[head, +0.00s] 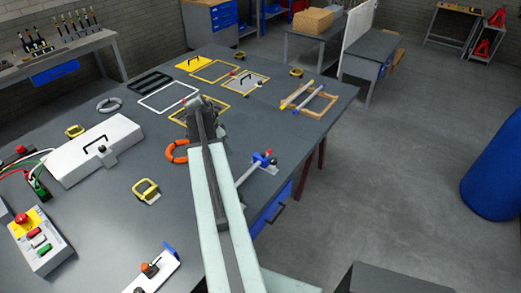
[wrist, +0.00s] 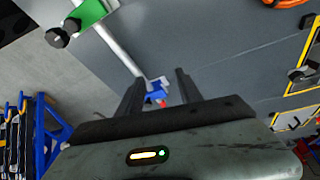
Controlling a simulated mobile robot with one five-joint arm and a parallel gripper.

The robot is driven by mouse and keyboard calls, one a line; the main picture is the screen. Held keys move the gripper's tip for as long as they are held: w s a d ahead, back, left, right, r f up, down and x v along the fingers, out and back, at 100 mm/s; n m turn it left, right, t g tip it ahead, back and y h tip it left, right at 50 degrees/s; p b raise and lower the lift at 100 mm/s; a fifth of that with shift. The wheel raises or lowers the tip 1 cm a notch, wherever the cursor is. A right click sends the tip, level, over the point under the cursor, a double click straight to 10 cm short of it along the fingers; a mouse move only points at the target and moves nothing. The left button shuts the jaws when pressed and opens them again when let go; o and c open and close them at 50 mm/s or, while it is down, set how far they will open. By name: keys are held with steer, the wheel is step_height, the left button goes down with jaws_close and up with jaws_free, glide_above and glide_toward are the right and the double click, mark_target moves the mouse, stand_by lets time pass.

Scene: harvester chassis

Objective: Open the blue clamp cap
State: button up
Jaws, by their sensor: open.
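The blue clamp cap (head: 262,157) sits with a red part at the far end of a pale rod (head: 247,174), near the table's right edge. Whether the cap is shut is too small to tell.
A green bracket (wrist: 88,14) with black knobs holds the rod's other end. An orange ring (head: 176,152) lies left of my arm. A white case (head: 95,150), yellow frames (head: 215,71) and a wooden frame (head: 318,104) are on the table (head: 110,215).

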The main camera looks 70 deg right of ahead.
mark_target(263, 154)
steer(key=s+d+r+m+g, duration=0.1)
steer(key=s+d+m, duration=0.4)
steer(key=s+d, duration=0.4)
steer(key=b+x, duration=0.2)
steer(key=a+b+x, duration=0.1)
steer(key=b+x, duration=0.1)
steer(key=x, duration=0.1)
steer(key=s+b+x, duration=0.1)
steer(key=b+x, duration=0.2)
steer(key=shift+s+a, duration=0.1)
steer(key=shift+a, duration=0.1)
steer(key=shift+r, duration=0.1)
steer(key=shift+c, duration=0.3)
jaws_close()
steer(key=shift+a, duration=0.1)
